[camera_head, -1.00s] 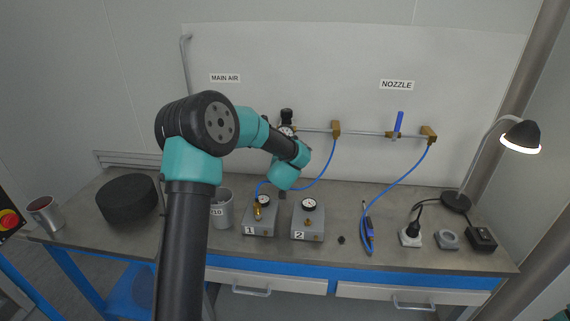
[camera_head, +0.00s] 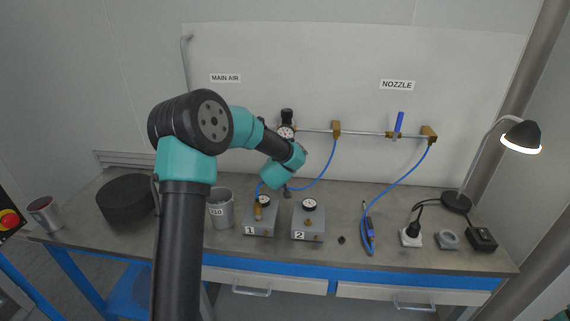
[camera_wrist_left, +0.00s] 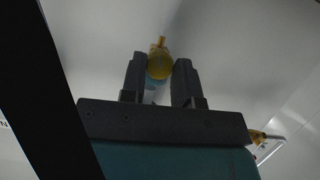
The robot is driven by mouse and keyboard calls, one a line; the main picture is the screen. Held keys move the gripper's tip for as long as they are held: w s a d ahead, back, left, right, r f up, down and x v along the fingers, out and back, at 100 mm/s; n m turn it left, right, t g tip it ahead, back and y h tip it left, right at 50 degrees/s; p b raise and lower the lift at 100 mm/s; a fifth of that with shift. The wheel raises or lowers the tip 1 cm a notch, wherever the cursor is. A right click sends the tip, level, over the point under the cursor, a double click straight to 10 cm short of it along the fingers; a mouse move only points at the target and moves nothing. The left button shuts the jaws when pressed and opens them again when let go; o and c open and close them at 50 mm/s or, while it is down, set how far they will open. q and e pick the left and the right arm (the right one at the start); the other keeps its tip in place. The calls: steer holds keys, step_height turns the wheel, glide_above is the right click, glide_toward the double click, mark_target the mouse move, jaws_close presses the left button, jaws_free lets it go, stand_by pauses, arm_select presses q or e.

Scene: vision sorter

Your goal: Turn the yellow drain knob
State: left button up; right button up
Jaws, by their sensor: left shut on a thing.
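The yellow drain knob (camera_wrist_left: 160,68) shows in the left wrist view at the underside of a pale, partly see-through bowl (camera_wrist_left: 153,92). My left gripper (camera_wrist_left: 160,62) points upward, with one dark finger on each side of the knob, and is shut on it. In the head view, the air unit with a black top and round gauge (camera_head: 286,131) is on the back wall at the pipe's left end. My left wrist is just below and in front of it. The knob and my left fingertips are hidden there. My right gripper is not in view.
Box 1 (camera_head: 261,230) and box 2 (camera_head: 308,236) stand on the bench below my wrist. A blue hose (camera_head: 325,172) runs close on the right. A grey mug (camera_head: 221,210) and a black round block (camera_head: 127,200) stand left. A lamp (camera_head: 520,136) is far right.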

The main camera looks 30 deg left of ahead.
arm_select(q)
steer(key=shift+s+a+f+n+t+h, duration=0.1)
steer(key=shift+n+t+h, duration=0.5)
steer(key=shift+n, duration=0.65)
steer(key=shift+w+a+n+t+h, duration=0.1)
steer(key=shift+n+t+h, duration=0.45)
steer(key=shift+n, duration=0.65)
steer(key=shift+s+a+f+n+t+h, duration=0.1)
steer(key=shift+n+t+h, duration=0.25)
steer(key=shift+n+h, duration=0.65)
steer(key=shift+n+y, duration=0.35)
steer(key=o, duration=0.9)
steer(key=shift+r, duration=0.1)
steer(key=shift+v, duration=3.75)
steer(key=shift+o, duration=0.2)
